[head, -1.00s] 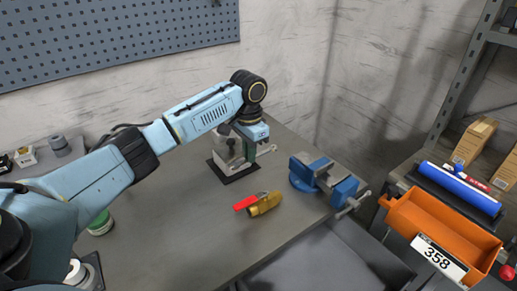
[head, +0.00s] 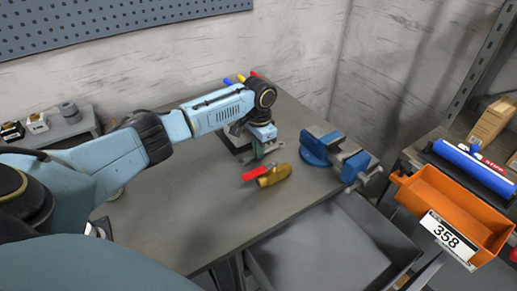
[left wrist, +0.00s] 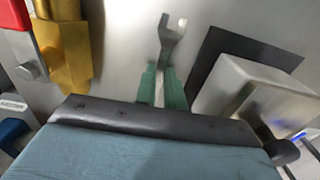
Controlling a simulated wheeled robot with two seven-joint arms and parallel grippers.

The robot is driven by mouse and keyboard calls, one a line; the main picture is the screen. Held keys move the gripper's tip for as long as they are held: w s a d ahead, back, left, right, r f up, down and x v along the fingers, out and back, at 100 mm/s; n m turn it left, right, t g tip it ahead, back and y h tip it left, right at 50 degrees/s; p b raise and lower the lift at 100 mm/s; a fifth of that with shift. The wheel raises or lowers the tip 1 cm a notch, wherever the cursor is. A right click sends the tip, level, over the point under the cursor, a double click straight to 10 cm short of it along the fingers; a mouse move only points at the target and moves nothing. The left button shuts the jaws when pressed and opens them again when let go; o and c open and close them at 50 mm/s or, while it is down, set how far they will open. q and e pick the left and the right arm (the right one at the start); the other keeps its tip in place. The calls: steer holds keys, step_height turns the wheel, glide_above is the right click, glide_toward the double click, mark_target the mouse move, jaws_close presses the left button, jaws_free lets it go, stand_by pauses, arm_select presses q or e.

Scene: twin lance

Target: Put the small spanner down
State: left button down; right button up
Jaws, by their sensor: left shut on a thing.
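The small spanner (left wrist: 172,42) is grey with an open-ended jaw, and its head points away from my left gripper in the left wrist view. My left gripper (left wrist: 161,80) is shut on it, its green fingers hiding the rear part. In the head view my left gripper (head: 262,150) is low over the grey workbench (head: 190,215), behind a brass valve with a red handle (head: 273,177). The spanner is tiny there. I cannot tell whether it touches the bench. My right gripper is not in view.
The valve also shows in the left wrist view (left wrist: 70,45). A pale block (left wrist: 250,88) on a dark mat stands right of the fingers. A blue vise (head: 335,155) is at the bench's right; an orange bin (head: 455,205) is farther right. The bench's front is clear.

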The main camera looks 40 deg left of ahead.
arm_select(q)
steer(key=shift+f, duration=0.15)
steer(key=c, duration=1.5)
jaws_free()
step_height(320, 180, up, 12)
steer(key=p, duration=0.1)
steer(key=shift+r+p, duration=0.2)
steer(key=shift+p, duration=0.2)
